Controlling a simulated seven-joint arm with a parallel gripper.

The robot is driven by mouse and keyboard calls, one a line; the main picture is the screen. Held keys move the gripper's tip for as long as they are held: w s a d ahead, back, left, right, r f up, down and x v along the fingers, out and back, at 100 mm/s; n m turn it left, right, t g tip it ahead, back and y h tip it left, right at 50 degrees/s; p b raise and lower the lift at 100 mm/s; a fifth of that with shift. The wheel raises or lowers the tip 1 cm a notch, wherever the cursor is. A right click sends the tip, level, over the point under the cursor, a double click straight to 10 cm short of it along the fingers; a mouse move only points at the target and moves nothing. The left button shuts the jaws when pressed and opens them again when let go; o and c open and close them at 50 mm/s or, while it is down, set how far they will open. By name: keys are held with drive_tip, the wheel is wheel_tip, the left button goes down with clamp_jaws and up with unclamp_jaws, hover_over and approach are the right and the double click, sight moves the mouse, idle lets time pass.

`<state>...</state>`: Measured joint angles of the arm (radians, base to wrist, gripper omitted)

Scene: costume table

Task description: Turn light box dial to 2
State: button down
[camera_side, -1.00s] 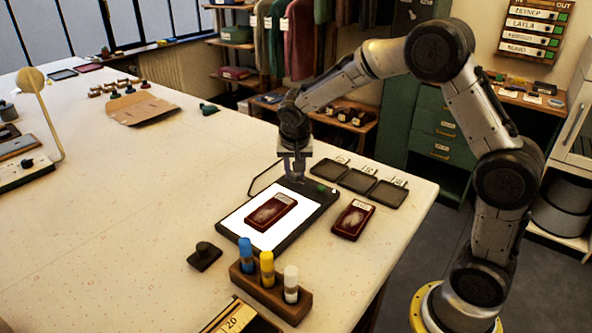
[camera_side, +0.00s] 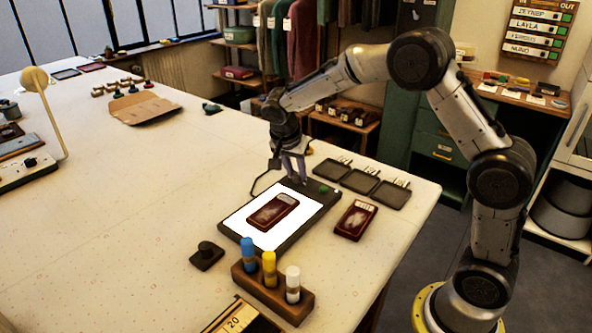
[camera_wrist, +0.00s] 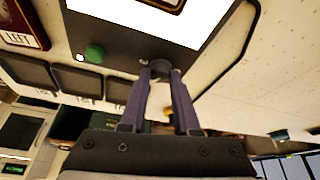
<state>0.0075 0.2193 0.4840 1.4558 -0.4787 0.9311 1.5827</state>
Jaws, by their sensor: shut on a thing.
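The light box (camera_side: 283,237) lies on the table with its white panel lit and a dark red case (camera_side: 272,211) on it. Its dark control strip is at the far edge, with a green knob (camera_wrist: 95,53) and a small white dot beside it in the wrist view. My gripper (camera_side: 297,180) is over that strip, pointing down. In the wrist view, my gripper (camera_wrist: 163,78) has its two purple fingers shut on a small dark dial (camera_wrist: 160,66) on the strip. The dial's setting and any numbers are too small to read.
Three dark trays (camera_side: 361,182) with labels lie right of the box. A second red case (camera_side: 355,220) lies nearby. A wooden holder (camera_side: 272,290) with three capped bottles and a black stamp-like item (camera_side: 206,256) are in front.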

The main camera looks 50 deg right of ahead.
drive_tip(key=c, duration=0.6)
unclamp_jaws()
drive_tip(key=shift+c, duration=0.2)
drive_tip(key=v, duration=1.4)
